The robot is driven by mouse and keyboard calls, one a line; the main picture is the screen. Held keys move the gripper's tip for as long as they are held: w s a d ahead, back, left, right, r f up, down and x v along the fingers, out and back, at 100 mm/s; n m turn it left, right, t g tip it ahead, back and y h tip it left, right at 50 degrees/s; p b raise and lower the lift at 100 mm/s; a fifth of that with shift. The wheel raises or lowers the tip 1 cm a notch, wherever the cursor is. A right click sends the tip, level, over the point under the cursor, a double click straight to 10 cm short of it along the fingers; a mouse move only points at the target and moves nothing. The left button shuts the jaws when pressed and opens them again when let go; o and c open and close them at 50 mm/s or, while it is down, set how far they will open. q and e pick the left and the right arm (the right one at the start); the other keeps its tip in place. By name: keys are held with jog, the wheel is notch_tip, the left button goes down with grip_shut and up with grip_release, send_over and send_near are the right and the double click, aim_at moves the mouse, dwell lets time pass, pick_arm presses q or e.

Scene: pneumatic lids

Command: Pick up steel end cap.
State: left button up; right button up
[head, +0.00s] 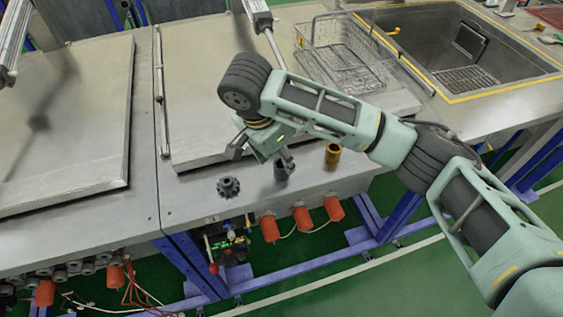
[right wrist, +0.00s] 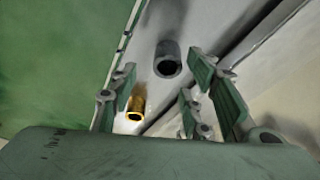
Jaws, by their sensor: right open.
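A dark grey hollow cylinder, which looks like the steel end cap (head: 281,174), stands near the front edge of the middle worktop. In the right wrist view this steel end cap (right wrist: 167,60) shows its open round end, beyond and between the fingers. My right gripper (head: 284,158) points down just above it and partly hides it in the head view. In the right wrist view the gripper's fingers (right wrist: 164,78) are spread apart with nothing held. My left gripper is not in view.
A brass cylinder (head: 333,155) stands close to the right of the grey one, near the left finger in the wrist view (right wrist: 136,106). A black toothed part (head: 228,187) lies to the left. A flat metal lid (head: 200,100), wire basket (head: 345,55) and sink (head: 470,55) are behind.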

aim_at(282, 166)
jog(key=p+x, duration=0.1)
jog(key=x, duration=0.2)
jog(key=shift+w+a+p, duration=0.1)
jog(key=shift+a+p, duration=0.05)
jog(key=shift+p, duration=0.25)
jog(key=shift+a+x, duration=0.2)
jog(key=shift+x, duration=0.85)
jog(key=shift+w+d+f, duration=0.15)
jog(key=shift+f, duration=0.1)
jog(key=c, duration=0.9)
pick_arm(q)
jog(key=shift+s+r, duration=1.05)
jog(key=shift+s, duration=0.2)
pick_arm(e)
grip_shut()
